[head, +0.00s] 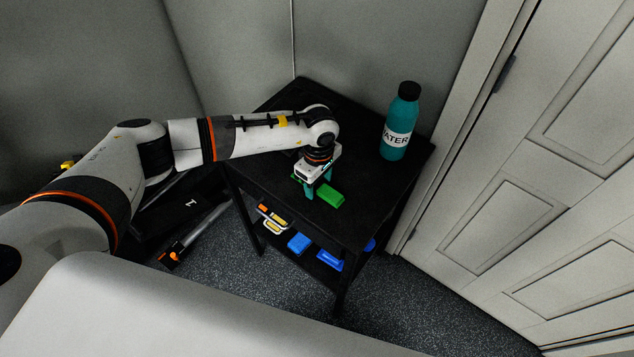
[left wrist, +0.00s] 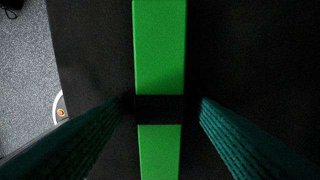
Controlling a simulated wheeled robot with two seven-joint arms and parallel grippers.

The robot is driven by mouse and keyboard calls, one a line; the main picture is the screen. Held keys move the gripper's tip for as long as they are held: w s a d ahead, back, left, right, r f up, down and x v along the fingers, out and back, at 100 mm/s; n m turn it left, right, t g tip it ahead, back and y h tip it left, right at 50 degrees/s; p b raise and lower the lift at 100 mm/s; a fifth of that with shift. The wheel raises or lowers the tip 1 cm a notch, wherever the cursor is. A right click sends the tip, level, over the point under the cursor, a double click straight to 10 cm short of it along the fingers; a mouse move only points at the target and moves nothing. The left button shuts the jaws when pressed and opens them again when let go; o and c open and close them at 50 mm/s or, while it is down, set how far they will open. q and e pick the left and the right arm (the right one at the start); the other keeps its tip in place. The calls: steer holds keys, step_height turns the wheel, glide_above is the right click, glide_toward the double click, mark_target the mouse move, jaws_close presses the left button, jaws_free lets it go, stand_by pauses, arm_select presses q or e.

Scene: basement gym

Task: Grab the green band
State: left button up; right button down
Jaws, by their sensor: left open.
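The green band (head: 329,194) lies flat on the black table's top, near its front left side. In the left wrist view the green band (left wrist: 160,50) runs up and down the middle, with a dark strip across it. I cannot tell how high the fingertips are above the table. My right gripper is not in view.
A teal water bottle (head: 400,122) with a black cap stands at the back right of the black table (head: 385,190). A lower shelf holds blue items (head: 299,242) and yellow-marked items (head: 272,217). Grey walls stand behind; a panelled door (head: 545,170) is at right.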

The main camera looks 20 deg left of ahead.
arm_select(q)
steer(key=c, duration=1.1)
